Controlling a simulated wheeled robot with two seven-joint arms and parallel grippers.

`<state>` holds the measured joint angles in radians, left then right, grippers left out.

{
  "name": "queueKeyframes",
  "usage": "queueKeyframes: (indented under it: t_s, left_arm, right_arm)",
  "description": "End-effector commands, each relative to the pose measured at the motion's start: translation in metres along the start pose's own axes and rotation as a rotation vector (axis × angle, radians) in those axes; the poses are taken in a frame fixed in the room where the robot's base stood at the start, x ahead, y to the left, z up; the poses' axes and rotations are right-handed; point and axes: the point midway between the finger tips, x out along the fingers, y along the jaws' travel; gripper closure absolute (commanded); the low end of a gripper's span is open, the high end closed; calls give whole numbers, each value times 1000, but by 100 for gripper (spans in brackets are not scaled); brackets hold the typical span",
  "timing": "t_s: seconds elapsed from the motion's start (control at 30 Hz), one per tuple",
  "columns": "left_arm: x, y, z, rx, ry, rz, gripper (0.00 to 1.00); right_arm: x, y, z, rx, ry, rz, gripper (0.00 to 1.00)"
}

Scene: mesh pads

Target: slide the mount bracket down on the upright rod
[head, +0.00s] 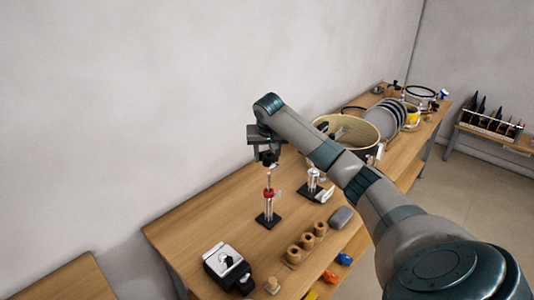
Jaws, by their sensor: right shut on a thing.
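An upright rod (268,206) stands on a square black base (268,221) near the middle of the table. A red collar (268,192) sits around it partway up. My right gripper (268,153) is above the rod, pointing down, and is shut on a small black piece (270,160) that looks like the mount bracket. This piece is at or just above the rod's top; I cannot tell whether it is around the rod. The gripper's fingers partly hide it. My left gripper is not in view.
A second metal stand (313,181) is just right of the rod. Table left of the rod is clear.

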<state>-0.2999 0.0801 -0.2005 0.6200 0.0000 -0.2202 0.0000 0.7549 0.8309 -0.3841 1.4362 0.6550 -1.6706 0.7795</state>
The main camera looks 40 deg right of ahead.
Motion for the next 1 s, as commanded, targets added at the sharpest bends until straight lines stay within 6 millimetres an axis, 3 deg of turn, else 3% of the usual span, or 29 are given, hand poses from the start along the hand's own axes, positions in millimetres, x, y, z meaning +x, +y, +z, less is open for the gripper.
queueKeyframes:
  t_s: [1.0]
  left_arm:
    - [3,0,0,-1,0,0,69]
  right_arm:
    - [39,0,16,0,0,0,83]
